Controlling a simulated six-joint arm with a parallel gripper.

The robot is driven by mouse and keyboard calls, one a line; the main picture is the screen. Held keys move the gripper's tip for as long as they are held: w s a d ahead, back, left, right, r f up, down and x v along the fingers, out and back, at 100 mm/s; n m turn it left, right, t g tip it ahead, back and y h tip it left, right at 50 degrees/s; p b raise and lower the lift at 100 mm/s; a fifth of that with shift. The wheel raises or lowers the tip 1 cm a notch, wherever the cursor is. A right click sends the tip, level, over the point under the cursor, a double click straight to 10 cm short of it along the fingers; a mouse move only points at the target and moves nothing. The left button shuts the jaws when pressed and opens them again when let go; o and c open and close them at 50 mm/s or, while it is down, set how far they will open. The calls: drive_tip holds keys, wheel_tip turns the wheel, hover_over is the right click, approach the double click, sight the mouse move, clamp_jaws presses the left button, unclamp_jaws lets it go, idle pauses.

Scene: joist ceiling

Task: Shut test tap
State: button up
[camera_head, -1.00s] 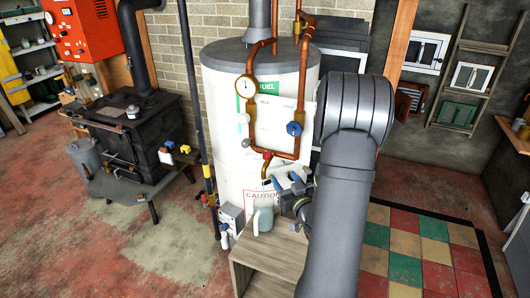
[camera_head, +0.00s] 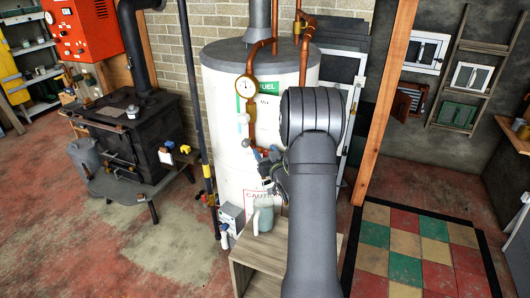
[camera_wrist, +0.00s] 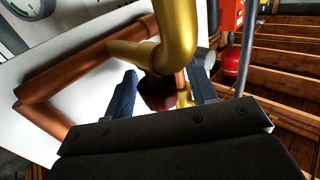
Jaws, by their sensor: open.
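The test tap's brass body (camera_wrist: 178,35) is close up in the wrist view, bent like a spout and joined to copper pipe. Its dark red handle (camera_wrist: 158,93) lies between the two blue fingers of my gripper (camera_wrist: 162,84). The fingers stand apart on either side of the handle; I cannot tell whether either touches it. In the head view my gripper (camera_head: 266,165) is at the front of the white tank (camera_head: 225,120), below the gauge, and my arm hides most of the tap.
Copper pipe (camera_wrist: 80,65) runs beside the tap against a white panel. In the head view a pressure gauge (camera_head: 246,86) sits above. A grey-green jug (camera_head: 263,214) stands on a wooden bench (camera_head: 262,265) below. A stove (camera_head: 125,135) is at the left.

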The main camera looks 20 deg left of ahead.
drive_tip(key=shift+w+a, duration=0.2)
drive_tip(key=shift+a, duration=0.05)
drive_tip(key=c, duration=1)
drive_tip(key=shift+m+t+h, duration=0.3)
drive_tip(key=shift+h, duration=0.1)
drive_tip(key=m+t+h, duration=0.1)
drive_tip(key=h, duration=0.1)
drive_tip(key=m+t+h, duration=0.1)
drive_tip(key=m+h, duration=0.1)
drive_tip(key=m+t+h, duration=0.1)
drive_tip(key=m+h, duration=0.1)
drive_tip(key=shift+w+d+t+h, duration=0.2)
drive_tip(key=shift+d+t+h, duration=0.15)
drive_tip(key=shift+t+h, duration=0.05)
drive_tip(key=shift+d+m+h, duration=0.2)
drive_tip(key=shift+m+h, duration=0.75)
drive_tip(key=shift+h, duration=0.5)
drive_tip(key=shift+d+m+h, duration=0.2)
drive_tip(key=shift+m+h, duration=0.7)
drive_tip(key=shift+h, duration=0.6)
drive_tip(key=shift+d+m+h, duration=0.2)
drive_tip(key=shift+m+h, duration=0.75)
drive_tip(key=shift+h, duration=0.8)
